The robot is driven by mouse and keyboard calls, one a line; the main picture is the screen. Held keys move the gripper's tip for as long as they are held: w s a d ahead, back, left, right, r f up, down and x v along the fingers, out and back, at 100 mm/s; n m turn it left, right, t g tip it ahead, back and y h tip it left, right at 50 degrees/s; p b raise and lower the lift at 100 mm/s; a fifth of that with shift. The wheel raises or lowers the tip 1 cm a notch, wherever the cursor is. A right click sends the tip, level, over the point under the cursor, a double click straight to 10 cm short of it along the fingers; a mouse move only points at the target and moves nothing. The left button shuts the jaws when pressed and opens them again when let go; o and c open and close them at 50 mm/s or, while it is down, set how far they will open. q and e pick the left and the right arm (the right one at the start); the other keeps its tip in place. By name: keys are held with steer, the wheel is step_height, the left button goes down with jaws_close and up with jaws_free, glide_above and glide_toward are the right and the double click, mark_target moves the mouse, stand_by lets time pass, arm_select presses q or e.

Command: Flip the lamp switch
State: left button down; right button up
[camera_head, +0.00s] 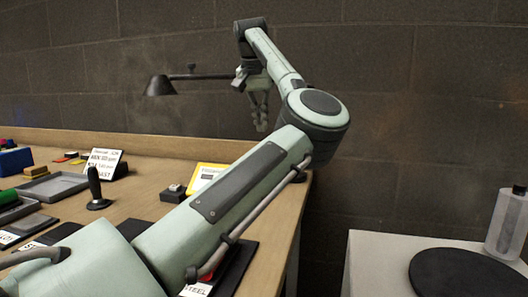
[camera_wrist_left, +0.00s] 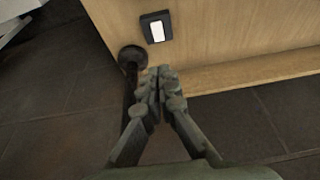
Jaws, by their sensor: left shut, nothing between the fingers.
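The lamp (camera_head: 160,86) has a dark shade on a thin horizontal arm, high in front of the wall in the head view. Its stand is not clear there. In the left wrist view the lamp switch (camera_wrist_left: 156,28) is a black plate with a white rocker on the wooden surface. My left gripper (camera_head: 261,128) hangs fingers down, above the far right part of the bench. In the left wrist view its fingertips (camera_wrist_left: 158,72) are together and empty, apart from the switch and below it in the picture. My right gripper is not in view.
A dark round part with a post (camera_wrist_left: 131,55) stands beside the fingers. A joystick (camera_head: 96,190), a small dark box (camera_head: 172,193) and a yellow sign (camera_head: 207,176) are on the bench (camera_head: 143,178). A clear bottle (camera_head: 507,225) stands on the pale cabinet at right.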

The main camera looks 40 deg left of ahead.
arm_select(q)
steer(key=x, duration=1.3)
steer(key=shift+s+f, duration=0.15)
steer(key=shift+f, duration=0.25)
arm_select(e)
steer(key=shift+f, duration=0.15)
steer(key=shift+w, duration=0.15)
arm_select(q)
steer(key=shift+p, duration=0.35)
steer(key=shift+w+a+f, duration=0.1)
steer(key=shift+w+f, duration=0.1)
steer(key=shift+f, duration=0.1)
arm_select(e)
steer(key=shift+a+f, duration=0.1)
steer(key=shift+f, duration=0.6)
arm_select(q)
steer(key=shift+s, duration=0.1)
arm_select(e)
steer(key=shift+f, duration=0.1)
